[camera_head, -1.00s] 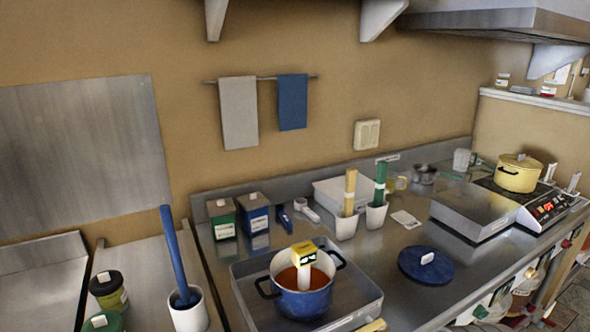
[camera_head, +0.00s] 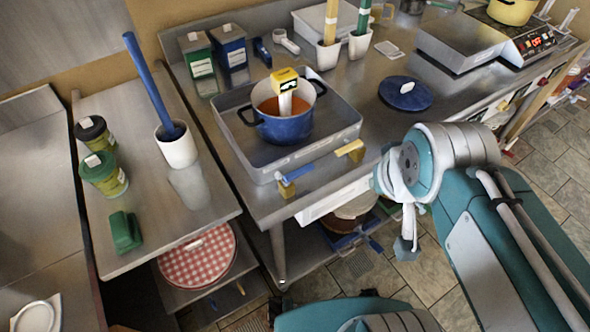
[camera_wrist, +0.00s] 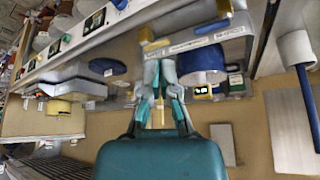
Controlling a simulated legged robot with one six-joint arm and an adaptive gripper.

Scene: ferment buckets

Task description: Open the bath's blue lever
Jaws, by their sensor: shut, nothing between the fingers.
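The bath (camera_head: 345,137) is a grey metal basin on the steel counter, with a blue pot (camera_head: 284,127) standing in it. Its blue lever (camera_head: 297,172) is on the front side, left of centre, on a brass body, with the handle pointing right along the wall. The blue lever also shows in the inverted wrist view (camera_wrist: 212,27). A yellow lever (camera_head: 349,149) is to its right. My gripper (camera_head: 406,243) hangs in front of the counter, right of and apart from both levers. In the wrist view my gripper (camera_wrist: 160,66) has its fingers together and empty.
A yellow-headed device (camera_head: 285,80) stands in the pot. A blue lid (camera_head: 405,94) lies on the counter right of the bath. A side table (camera_head: 170,217) at left holds jars and a mortar with a blue pestle (camera_head: 152,82). Open floor lies before the counter.

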